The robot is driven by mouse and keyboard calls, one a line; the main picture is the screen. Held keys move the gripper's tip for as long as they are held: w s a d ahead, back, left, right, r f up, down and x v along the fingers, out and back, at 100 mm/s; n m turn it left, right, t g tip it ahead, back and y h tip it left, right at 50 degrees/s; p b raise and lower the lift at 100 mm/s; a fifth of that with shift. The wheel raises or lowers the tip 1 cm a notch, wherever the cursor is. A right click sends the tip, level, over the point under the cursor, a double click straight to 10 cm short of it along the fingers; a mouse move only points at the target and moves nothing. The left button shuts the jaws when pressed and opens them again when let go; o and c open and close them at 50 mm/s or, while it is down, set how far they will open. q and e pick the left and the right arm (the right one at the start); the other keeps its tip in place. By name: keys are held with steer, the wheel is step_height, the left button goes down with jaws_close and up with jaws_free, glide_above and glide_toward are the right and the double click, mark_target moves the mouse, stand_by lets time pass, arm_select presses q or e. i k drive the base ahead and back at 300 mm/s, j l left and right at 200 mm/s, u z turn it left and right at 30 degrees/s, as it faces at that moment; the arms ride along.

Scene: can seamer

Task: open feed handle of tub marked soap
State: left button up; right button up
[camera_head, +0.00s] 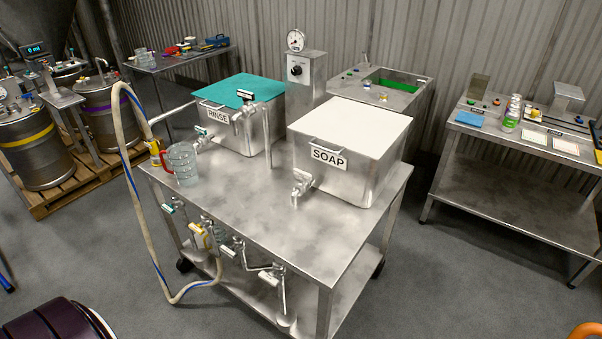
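The tub marked SOAP (370,178) is a steel box with a white lid on the right of the steel cart top (240,215). Its black-on-white label (328,156) is on the front face. A metal tap (301,183) with a pale handle sticks out of the front, below and left of the label. Its handle position is too small to tell. Below the cart's front edge are several valves, one with a yellow handle (200,236) and one with a pale handle (269,278). Neither of my grippers shows.
The RINSE tub (248,135) with a teal lid stands left of the soap tub. A clear jug (182,163) stands at the cart's left corner, near a cream hose (128,190). A bench (520,133) is at the right. The floor before the cart looks mostly free.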

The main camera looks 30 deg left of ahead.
mark_target(303, 176)
steer(key=i+j, duration=0.1)
steer(key=j, duration=1)
steer(key=i+j+z, duration=0.1)
steer(key=j, duration=0.45)
